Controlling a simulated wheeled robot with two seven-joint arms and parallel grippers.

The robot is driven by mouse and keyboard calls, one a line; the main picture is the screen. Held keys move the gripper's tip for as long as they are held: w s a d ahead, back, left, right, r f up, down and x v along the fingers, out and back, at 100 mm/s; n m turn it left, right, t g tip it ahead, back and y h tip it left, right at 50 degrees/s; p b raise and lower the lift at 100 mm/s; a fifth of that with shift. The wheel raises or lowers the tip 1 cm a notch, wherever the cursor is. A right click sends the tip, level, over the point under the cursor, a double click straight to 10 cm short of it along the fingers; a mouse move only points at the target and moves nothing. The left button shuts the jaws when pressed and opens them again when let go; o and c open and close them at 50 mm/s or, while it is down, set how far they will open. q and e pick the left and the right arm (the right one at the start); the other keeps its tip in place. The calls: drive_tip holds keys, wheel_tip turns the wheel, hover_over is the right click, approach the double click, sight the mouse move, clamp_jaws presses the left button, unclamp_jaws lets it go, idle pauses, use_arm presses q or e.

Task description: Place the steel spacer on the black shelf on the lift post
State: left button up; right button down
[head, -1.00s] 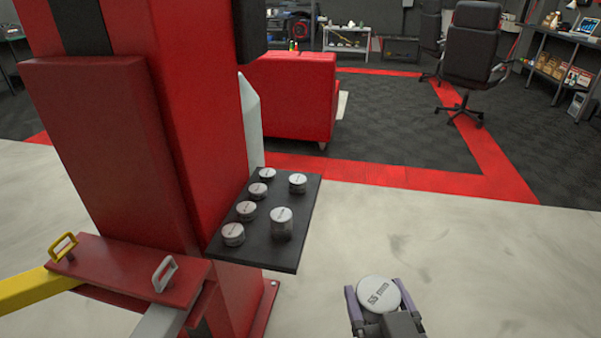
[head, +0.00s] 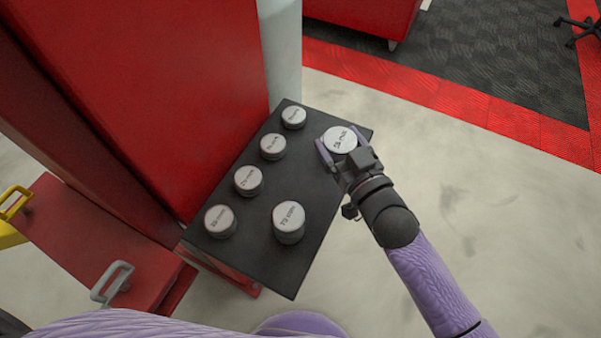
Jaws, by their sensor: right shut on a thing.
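My right gripper (head: 338,156) is shut on a round steel spacer (head: 341,139) with a pale, lettered top. It holds this spacer over the far right part of the black shelf (head: 258,258), as seen in the head view. Whether the spacer touches the shelf or anything beneath it cannot be told, as the gripper and spacer hide that spot. The shelf juts from the red lift post (head: 190,90). My left gripper does not show.
Several similar discs stand in a row along the shelf's left side, the nearest at the lower left (head: 220,221). A taller cylinder (head: 289,222) stands near right. Bare shelf shows between it and the gripper. A grey handle (head: 111,284) stands on the red arm.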

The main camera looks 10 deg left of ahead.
wheel_tip(320, 180, down, 9)
drive_tip(key=b, duration=0.4)
drive_tip(key=shift+f+b, duration=0.1)
drive_tip(key=shift+b, duration=0.2)
drive_tip(key=shift+c, duration=0.3)
unclamp_jaws()
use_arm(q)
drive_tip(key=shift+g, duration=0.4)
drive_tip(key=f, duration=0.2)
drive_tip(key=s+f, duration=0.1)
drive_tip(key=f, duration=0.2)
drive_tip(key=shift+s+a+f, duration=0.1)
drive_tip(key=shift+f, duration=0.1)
use_arm(e)
drive_tip(key=shift+o, duration=0.3)
